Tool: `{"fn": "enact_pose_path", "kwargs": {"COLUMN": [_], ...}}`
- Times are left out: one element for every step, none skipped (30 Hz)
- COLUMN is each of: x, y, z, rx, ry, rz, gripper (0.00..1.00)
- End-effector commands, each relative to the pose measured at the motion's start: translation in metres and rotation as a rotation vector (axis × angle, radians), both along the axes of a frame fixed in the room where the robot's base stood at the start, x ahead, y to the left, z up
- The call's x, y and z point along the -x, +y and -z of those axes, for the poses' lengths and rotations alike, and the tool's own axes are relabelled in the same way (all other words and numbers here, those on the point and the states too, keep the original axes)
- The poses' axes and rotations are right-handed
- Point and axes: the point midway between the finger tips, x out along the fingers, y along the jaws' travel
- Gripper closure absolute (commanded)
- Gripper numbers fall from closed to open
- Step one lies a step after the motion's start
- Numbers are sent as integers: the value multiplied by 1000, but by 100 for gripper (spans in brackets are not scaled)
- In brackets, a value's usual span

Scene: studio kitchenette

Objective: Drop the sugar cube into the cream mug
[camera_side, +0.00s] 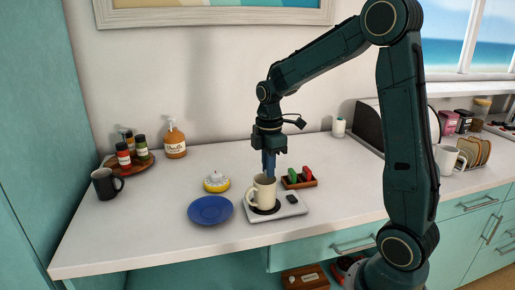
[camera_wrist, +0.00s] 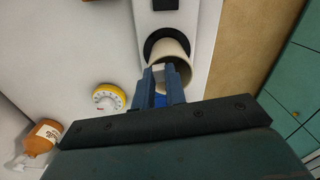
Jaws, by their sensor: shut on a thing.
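The cream mug (camera_side: 262,194) stands upright on a white scale (camera_side: 290,208) in the side view. In the wrist view the mug (camera_wrist: 168,54) shows its open mouth just past my fingertips. My gripper (camera_side: 269,172) points down, its blue fingers right over the mug's mouth. In the wrist view my gripper (camera_wrist: 160,74) is shut on a small white sugar cube (camera_wrist: 158,68), held between the fingertips at the mug's opening. The cube is hidden in the side view. I cannot tell exactly how far the fingertips reach below the rim.
A blue saucer (camera_side: 210,210) and a yellow-and-white timer (camera_side: 216,182) lie left of the scale. A wooden holder (camera_side: 300,182) with red and green items sits behind it. A dark mug (camera_side: 105,184) and bottles stand far left. The counter's front centre is clear.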

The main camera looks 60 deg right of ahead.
Motion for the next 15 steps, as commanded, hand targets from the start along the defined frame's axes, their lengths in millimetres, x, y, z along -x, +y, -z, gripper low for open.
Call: {"fn": "enact_pose_path", "kwargs": {"x": [0,0,0,0,0,0,0,0,0,0,0,0,0,0,0], "y": [0,0,0,0,0,0,0,0,0,0,0,0,0,0,0], "z": [0,0,0,0,0,0,0,0,0,0,0,0,0,0,0], "rx": [0,0,0,0,0,0,0,0,0,0,0,0,0,0,0], "ry": [0,0,0,0,0,0,0,0,0,0,0,0,0,0,0], "rz": [0,0,0,0,0,0,0,0,0,0,0,0,0,0,0], "gripper": [100,100,100,100,100,81,76,70,62,62,62,62,62,62,62]}}
